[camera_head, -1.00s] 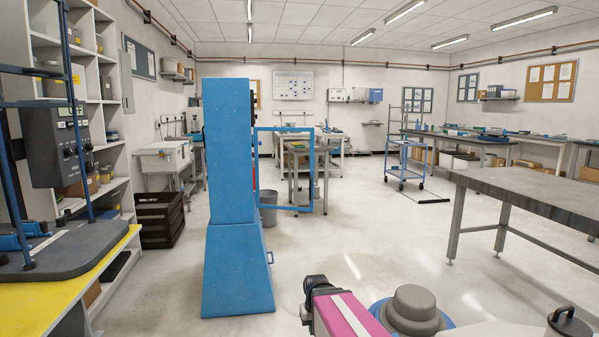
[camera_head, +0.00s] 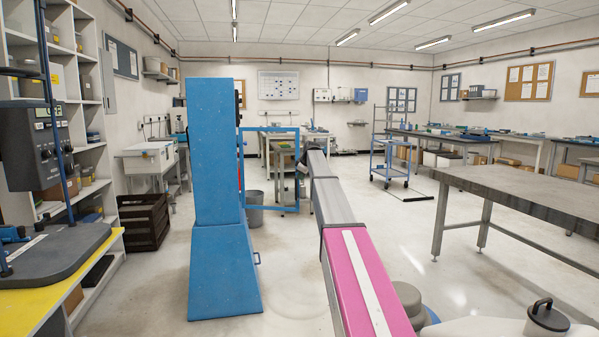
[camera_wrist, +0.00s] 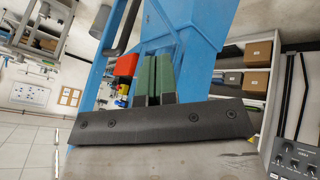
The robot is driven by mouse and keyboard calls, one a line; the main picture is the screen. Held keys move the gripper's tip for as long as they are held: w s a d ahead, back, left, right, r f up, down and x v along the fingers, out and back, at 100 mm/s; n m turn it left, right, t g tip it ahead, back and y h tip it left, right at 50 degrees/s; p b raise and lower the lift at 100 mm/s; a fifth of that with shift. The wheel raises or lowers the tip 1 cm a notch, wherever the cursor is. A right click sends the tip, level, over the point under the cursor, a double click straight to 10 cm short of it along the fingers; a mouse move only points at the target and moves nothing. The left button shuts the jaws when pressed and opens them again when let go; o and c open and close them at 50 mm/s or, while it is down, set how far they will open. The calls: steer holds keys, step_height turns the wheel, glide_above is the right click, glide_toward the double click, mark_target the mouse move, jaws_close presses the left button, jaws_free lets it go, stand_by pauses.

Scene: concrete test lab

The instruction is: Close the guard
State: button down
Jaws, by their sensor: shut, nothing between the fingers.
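The blue machine (camera_head: 213,190) stands upright left of centre in the head view. Its guard, an open blue frame (camera_head: 268,129), stands out from the machine's right side, swung away from it. My arm reaches forward to the frame's right edge, where my gripper is small and hard to make out. I cannot tell whether it touches the frame. In the wrist view my gripper (camera_wrist: 157,65) shows two green-padded fingers together, shut with nothing between them. The blue machine (camera_wrist: 200,20) lies beyond the fingers, tilted in that view.
A grey bench (camera_head: 510,190) stands to the right. A yellow-topped table (camera_head: 50,295) with an instrument is at the left. A dark crate (camera_head: 143,222) and a grey bin (camera_head: 254,208) stand on the floor near the machine. A blue trolley (camera_head: 390,172) is farther back.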

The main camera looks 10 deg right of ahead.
steer(key=w+d+r+n, duration=0.1)
steer(key=w+d+r, duration=0.1)
steer(key=w+r, duration=0.45)
steer(key=w+f, duration=0.6)
steer(key=w, duration=0.1)
steer(key=shift+w+f+t, duration=0.3)
steer(key=shift+f, duration=0.05)
steer(key=shift+d, duration=0.1)
